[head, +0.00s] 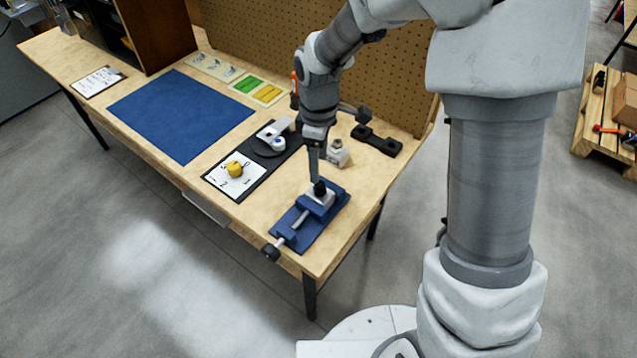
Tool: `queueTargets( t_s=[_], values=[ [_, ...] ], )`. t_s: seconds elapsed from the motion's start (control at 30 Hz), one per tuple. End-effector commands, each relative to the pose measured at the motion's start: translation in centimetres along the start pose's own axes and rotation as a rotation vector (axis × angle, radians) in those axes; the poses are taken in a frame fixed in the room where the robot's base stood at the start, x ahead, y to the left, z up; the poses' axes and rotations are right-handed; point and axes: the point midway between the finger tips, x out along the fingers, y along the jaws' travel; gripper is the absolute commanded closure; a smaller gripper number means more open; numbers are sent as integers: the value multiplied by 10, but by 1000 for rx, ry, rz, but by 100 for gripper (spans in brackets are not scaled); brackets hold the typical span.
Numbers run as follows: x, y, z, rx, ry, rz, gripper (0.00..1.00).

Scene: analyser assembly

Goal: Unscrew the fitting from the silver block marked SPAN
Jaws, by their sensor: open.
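A small silver block (322,198) sits in a blue vise (311,225) near the table's right front corner. A dark fitting (320,188) stands on top of this block. A second silver block (338,156) with a fitting on top stands behind it, outside the vise. The SPAN marking is too small to read on either block. My gripper (318,181) points down directly above the dark fitting and is open. Its fingertips are at or just above the fitting; I cannot tell whether they touch it.
A black two-hole holder (377,140) lies at the back right. A blue mat (180,115) covers the left middle. A pegboard (300,40) bounds the back.

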Motion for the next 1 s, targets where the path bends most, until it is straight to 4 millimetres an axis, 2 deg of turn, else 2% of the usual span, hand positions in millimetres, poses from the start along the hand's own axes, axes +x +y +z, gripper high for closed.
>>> queueTargets(
  t_s=[0.03,0.2,0.4,0.6,0.83,0.87,1.0],
  values=[
    [13,-1,0,0,-2,-3,29],
    [45,-1,0,0,-1,-3,29],
    [71,0,0,0,-1,-1,29],
    [80,0,0,0,1,1,29],
    [80,0,0,1,1,1,29],
    [80,0,0,1,1,1,31],
    [80,0,0,1,1,1,56]
  ],
)
